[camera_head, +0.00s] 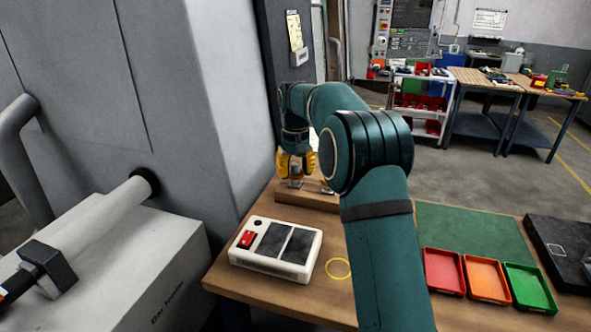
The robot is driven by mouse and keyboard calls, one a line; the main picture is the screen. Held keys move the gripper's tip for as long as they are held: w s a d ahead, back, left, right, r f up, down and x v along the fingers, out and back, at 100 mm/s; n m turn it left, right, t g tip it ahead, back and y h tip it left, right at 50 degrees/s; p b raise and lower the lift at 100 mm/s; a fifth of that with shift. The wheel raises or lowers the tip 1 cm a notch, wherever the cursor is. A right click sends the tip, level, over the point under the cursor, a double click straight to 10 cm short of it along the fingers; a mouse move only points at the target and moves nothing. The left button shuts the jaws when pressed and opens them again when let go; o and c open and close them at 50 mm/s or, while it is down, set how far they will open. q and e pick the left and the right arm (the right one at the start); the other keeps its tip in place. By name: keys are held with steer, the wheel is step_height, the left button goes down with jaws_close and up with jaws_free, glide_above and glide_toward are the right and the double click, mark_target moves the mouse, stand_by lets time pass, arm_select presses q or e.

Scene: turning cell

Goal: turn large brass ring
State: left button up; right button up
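My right gripper (297,180), with yellow-orange finger parts, points down over a wooden block (292,196) at the back left of the workbench. Small metallic parts show at the fingertips, just above the block. I cannot tell whether they are fingertips or pieces standing on the block, nor whether the gripper holds anything. A thin yellow circle (339,269) lies flat on the bench beside my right forearm; I cannot tell whether it is a ring or a painted mark. No other brass ring can be made out. My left gripper is not in view.
A white box with a red switch (247,239) stands left of the circle. Red (444,271), orange (486,278) and green (529,289) trays sit at the right, before a green mat (468,231). A grey machine (190,100) borders the bench on the left.

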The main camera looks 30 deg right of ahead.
mark_target(296, 164)
steer(key=c, duration=0.4)
steer(key=shift+o, duration=0.2)
steer(key=shift+m, duration=2.1)
steer(key=o, duration=1.2)
steer(key=shift+r, duration=0.1)
step_height(296, 164, up, 12)
